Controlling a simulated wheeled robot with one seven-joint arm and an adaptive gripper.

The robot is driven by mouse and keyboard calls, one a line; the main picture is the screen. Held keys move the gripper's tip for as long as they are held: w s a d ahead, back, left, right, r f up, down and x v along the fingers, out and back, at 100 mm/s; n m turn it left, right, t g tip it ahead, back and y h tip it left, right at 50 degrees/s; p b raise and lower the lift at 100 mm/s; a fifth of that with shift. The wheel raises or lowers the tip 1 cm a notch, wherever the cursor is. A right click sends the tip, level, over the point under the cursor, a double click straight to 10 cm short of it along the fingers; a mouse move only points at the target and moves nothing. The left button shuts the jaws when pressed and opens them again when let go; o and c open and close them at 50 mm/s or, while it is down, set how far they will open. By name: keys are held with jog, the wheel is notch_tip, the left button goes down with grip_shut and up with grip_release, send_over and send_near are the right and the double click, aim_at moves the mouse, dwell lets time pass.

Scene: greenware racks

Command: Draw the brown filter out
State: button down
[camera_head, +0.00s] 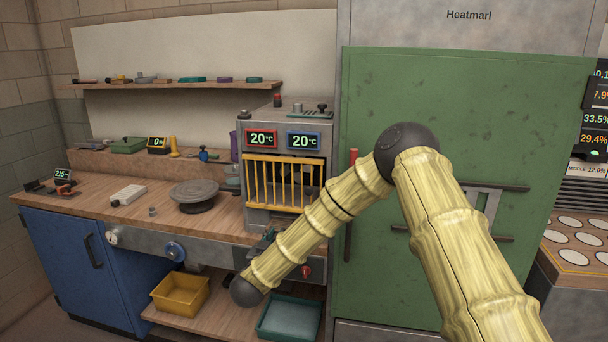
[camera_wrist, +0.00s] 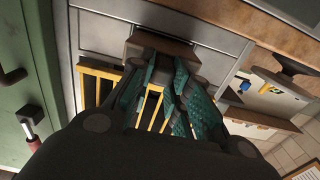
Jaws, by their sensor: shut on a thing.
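The brown filter (camera_wrist: 182,47) shows in the wrist view as a brown block at the grey cabinet face, beyond my fingers. My gripper (camera_wrist: 161,62) has teal pads and dark links; its fingertips are closed on the filter's near edge. How far the filter sits inside the cabinet cannot be told. In the head view a small part of my gripper (camera_head: 264,240) shows below the yellow-barred cabinet, mostly behind my arm. The filter cannot be made out there.
Yellow bars (camera_head: 272,184) front the grey cabinet (camera_head: 246,148) with two 20 °C displays. A green door (camera_head: 460,110) stands at right. A grey turntable (camera_head: 194,190) is on the wooden bench. A yellow bin (camera_head: 180,294) and teal tray (camera_head: 290,318) sit below.

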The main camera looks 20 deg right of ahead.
jog(key=p+v, duration=0.1)
jog(key=v, duration=0.9)
jog(key=shift+p, duration=0.35)
dwell(2.1)
jog(key=shift+s+a, duration=0.1)
jog(key=shift+a, duration=0.05)
